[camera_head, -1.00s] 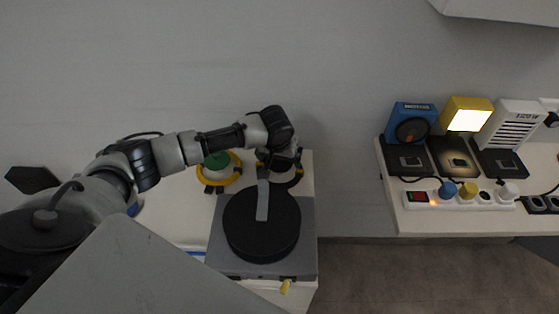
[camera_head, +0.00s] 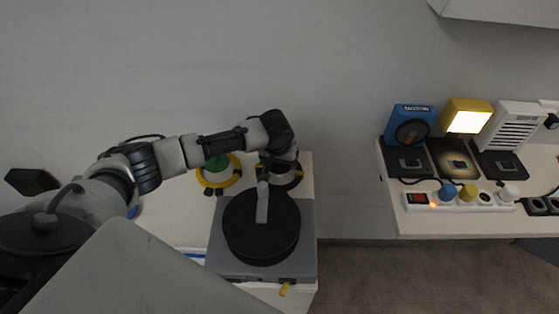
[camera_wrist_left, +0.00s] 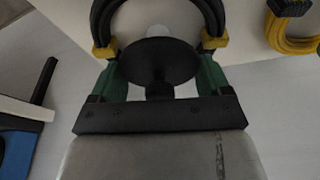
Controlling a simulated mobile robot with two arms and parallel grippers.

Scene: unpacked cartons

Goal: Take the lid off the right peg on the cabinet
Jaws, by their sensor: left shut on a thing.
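The white cabinet (camera_head: 308,166) stands against the wall below my left arm. My left gripper (camera_head: 281,174) is over the right peg, which it mostly hides in the head view. In the left wrist view the lid (camera_wrist_left: 150,58) is a black disc with a dark knob facing the camera. The green fingers of my left gripper (camera_wrist_left: 160,75) close on it from both sides. The white peg top (camera_wrist_left: 180,68) shows partly behind the disc; I cannot tell whether they touch. My right gripper is not in view.
A yellow coil (camera_head: 207,183) circles the left peg; a dark coil (camera_head: 292,184) circles the right one. A grey box (camera_head: 220,262) with a black round top (camera_head: 240,235) stands in front. A shelf (camera_head: 400,222) with devices is at right.

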